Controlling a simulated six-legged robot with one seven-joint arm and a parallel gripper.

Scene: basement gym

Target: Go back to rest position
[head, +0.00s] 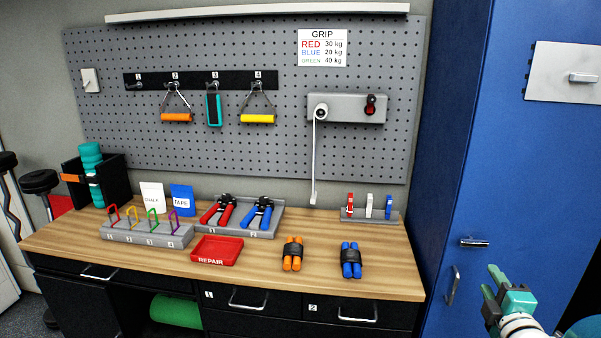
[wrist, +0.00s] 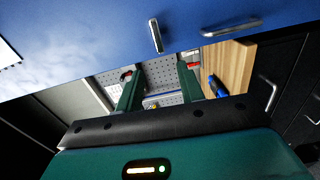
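My gripper (head: 491,280) is at the lower right of the head view, in front of the blue cabinet (head: 480,130) and to the right of the workbench (head: 350,278). It is raised and touches nothing that I can see. In the wrist view my gripper (wrist: 159,82) shows two green fingers standing apart with nothing between them. The pegboard (wrist: 165,82) and the wooden bench top (wrist: 234,68) show beyond the fingers, turned on their side.
Cabinet handles (head: 473,242) are close to the left of my gripper. On the bench are a red repair tray (head: 217,250), orange (head: 292,253) and blue (head: 351,260) handle bundles, and hand grippers on a grey tray (head: 262,232). A strap (head: 314,165) hangs from the pegboard (head: 240,100).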

